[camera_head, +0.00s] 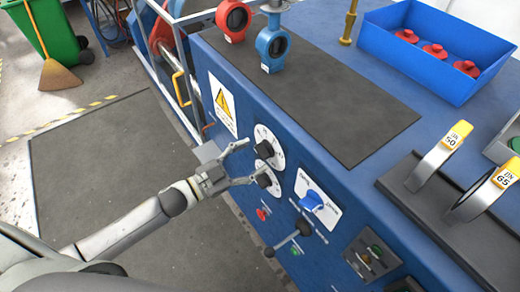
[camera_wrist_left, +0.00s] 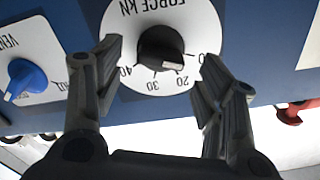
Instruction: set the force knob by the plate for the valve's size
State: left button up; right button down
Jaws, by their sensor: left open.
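The force knob (camera_wrist_left: 158,45) is black with a white pointer, on a white dial lettered FORCE kN that appears upside down in the left wrist view. Its pointer appears to be near the 20 mark. My left gripper (camera_head: 256,160) is open. Its fingers in the left wrist view (camera_wrist_left: 158,75) stand either side of the knob, apart from it. A blue valve (camera_head: 272,46) and a red valve (camera_head: 232,18) stand on the bench; I cannot read any size plate.
A blue knob (camera_wrist_left: 24,77) lies beside the force dial. A blue bin (camera_head: 408,58) holds red parts. Rings tagged yellow (camera_head: 434,165) stand on a dark rack at right. The dark mat (camera_head: 335,105) is mostly clear.

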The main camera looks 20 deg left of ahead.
aim_at(258, 154)
pick_arm(q)
jog(key=shift+p+x, duration=0.3)
jog(key=shift+x, duration=1.5)
pick_arm(e)
jog(key=shift+a+r, duration=0.45)
jog(key=shift+a, duration=0.05)
jog(key=shift+d, duration=0.15)
pick_arm(q)
jog(key=c, duration=0.9)
pick_arm(e)
jog(key=shift+s+d, duration=0.15)
jog(key=shift+d, duration=0.1)
